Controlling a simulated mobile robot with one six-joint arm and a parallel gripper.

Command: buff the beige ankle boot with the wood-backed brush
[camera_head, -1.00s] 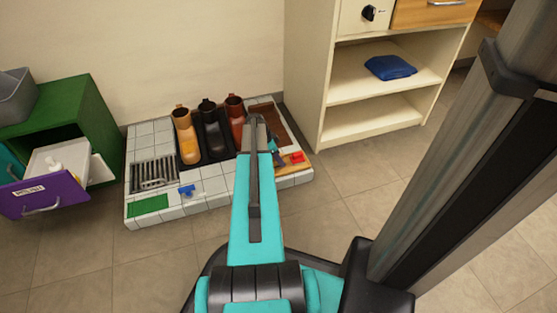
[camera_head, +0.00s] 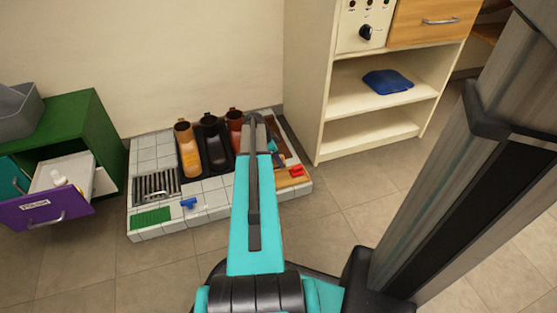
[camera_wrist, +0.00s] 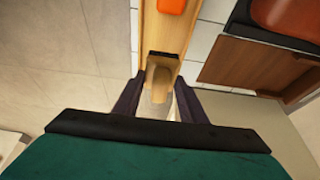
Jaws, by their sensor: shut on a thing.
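The beige ankle boot (camera_head: 188,152) stands upright at the left of a row of three boots on the white-tiled platform (camera_head: 215,196). A black boot (camera_head: 212,146) and a red-brown boot (camera_head: 235,124) stand beside it. My gripper (camera_wrist: 158,100) is shut on a small tan wooden piece with a dark band (camera_wrist: 160,78), which looks like the wood-backed brush. It is over a pale wooden strip (camera_wrist: 166,32) at the platform's right side, apart from the beige boot. Its bristles cannot be made out. In the head view my arm hides most of the gripper.
A red-orange block (camera_wrist: 171,5) lies on the wooden strip. A dark brown panel (camera_wrist: 252,68) is to its right. A blue item (camera_head: 189,203), a green mat (camera_head: 150,216) and a grate (camera_head: 157,185) occupy the platform's left. A cream shelf (camera_head: 365,100) stands behind right.

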